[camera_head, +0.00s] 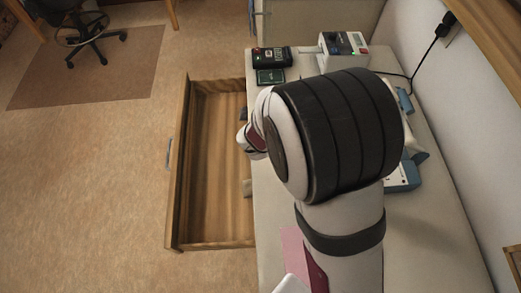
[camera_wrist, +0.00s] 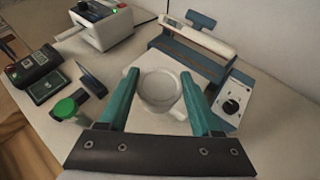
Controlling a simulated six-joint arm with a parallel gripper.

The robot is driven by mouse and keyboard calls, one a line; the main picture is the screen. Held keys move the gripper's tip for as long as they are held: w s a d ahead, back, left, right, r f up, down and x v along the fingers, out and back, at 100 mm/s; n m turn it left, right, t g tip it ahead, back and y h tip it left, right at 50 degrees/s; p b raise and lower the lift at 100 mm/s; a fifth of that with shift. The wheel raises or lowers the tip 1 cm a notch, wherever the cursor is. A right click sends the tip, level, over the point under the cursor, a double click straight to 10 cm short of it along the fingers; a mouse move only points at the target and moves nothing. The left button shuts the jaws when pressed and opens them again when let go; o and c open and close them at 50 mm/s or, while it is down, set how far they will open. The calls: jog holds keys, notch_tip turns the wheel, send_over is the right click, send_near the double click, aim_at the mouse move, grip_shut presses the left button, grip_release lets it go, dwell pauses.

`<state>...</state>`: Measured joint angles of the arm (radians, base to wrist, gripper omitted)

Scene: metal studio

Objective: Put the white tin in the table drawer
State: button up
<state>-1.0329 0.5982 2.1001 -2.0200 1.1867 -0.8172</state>
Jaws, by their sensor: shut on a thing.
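In the wrist view the white tin (camera_wrist: 161,86) is round and pale and sits between the two teal fingers of my gripper (camera_wrist: 160,77), which is shut on it. The tin's lower part is hard to make out against the pale surface behind it. In the head view my arm hides the tin and the gripper. The table drawer (camera_head: 179,165) is wooden and pulled open at the left side of the table (camera_head: 430,240).
A black device (camera_wrist: 34,68) with a green light, a white machine (camera_wrist: 104,27) and a blue-and-white device (camera_wrist: 232,98) stand on the table. A green-capped item (camera_wrist: 65,108) is left of my gripper. A pink sheet (camera_head: 292,245) lies near the front. A wall runs along the right.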

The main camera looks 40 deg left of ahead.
jog(key=s+a+n+y, duration=0.2)
jog(key=a+n+y, duration=0.3)
jog(key=a, duration=1)
jog(key=r+n+g+y, duration=0.1)
jog(key=n+g+y, duration=0.1)
jog(key=n+y, duration=0.2)
send_over(229, 140)
jog(key=shift+y, duration=0.3)
notch_tip(229, 140, down, 31)
jog(key=shift+r, duration=0.2)
jog(key=shift+f, duration=0.1)
jog(key=o, duration=1.4)
jog(key=shift+c, duration=0.2)
